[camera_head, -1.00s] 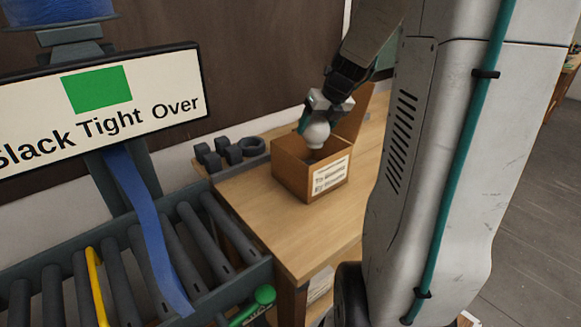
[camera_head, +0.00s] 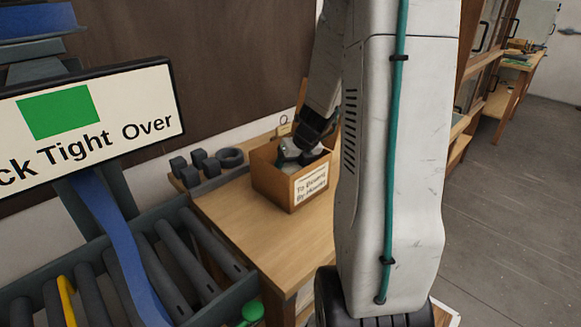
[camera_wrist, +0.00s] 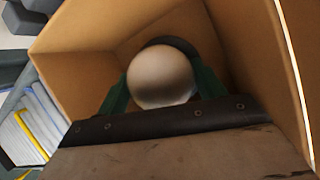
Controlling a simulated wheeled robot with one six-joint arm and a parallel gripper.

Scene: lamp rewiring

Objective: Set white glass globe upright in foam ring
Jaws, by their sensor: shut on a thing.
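The white glass globe (camera_wrist: 160,78) shows in the wrist view, between the green fingers of my gripper (camera_wrist: 158,92). My gripper is shut on it, inside the open cardboard box (camera_head: 283,187). In the head view my gripper (camera_head: 300,158) reaches down below the box's rim, and the globe is largely hidden by the box wall. A dark curved edge (camera_wrist: 168,42), likely a foam ring, shows just behind the globe in the box. I cannot tell whether the globe touches it.
The table is bare in front of the box. A roller conveyor (camera_head: 170,255) and a sign (camera_head: 90,115) reading "Tight" and "Over" are at the left.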

